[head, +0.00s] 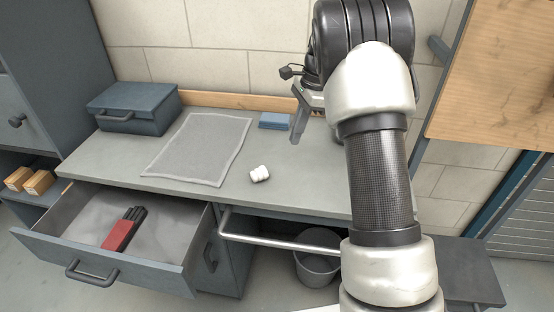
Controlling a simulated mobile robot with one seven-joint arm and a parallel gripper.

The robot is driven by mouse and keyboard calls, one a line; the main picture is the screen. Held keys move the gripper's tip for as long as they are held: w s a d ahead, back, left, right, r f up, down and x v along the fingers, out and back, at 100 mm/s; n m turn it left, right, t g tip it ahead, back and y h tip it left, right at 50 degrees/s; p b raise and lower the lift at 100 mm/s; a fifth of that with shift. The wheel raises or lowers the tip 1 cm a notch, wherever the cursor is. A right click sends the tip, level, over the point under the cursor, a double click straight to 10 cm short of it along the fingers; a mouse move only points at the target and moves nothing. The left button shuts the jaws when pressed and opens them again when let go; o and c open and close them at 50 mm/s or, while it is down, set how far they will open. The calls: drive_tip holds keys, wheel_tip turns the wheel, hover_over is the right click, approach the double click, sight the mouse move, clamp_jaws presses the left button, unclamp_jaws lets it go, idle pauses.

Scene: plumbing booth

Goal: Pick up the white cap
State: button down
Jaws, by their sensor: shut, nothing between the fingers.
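The white cap (259,174) lies on the grey workbench top (290,192), right of the mat and near the bench's front edge. It is small, so its exact pose is hard to tell. My gripper (296,138) is above the bench, behind and to the right of the cap in the picture, and apart from it. Its fingers are shut and hold nothing. My arm hides the right part of the bench.
A blue-grey toolbox (135,109) stands at the back left. An open drawer (75,215) holds a red-and-black item (122,231). A rail (280,236) runs along the front, above a bucket (316,268).

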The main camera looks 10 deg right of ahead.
drive_tip(key=x, duration=1)
drive_tip(key=shift+a+f+b, duration=0.1)
drive_tip(key=shift+a+b, duration=0.1)
drive_tip(key=shift+b, duration=0.2)
drive_tip(key=shift+s+a, duration=0.15)
drive_tip(key=shift+a, duration=1.1)
drive_tip(key=shift+s+a, duration=0.1)
drive_tip(key=shift+a, duration=0.45)
drive_tip(key=a+p, duration=0.1)
drive_tip(key=a, duration=0.4)
drive_tip(key=s+a+p, duration=0.1)
drive_tip(key=a, duration=0.4)
drive_tip(key=s+a+p, duration=0.1)
drive_tip(key=a+p, duration=0.1)
drive_tip(key=a, duration=0.3)
drive_tip(key=shift+a+r, duration=0.3)
drive_tip(key=shift+a+f, duration=0.15)
drive_tip(key=shift+a, duration=0.1)
drive_tip(key=shift+d, duration=0.1)
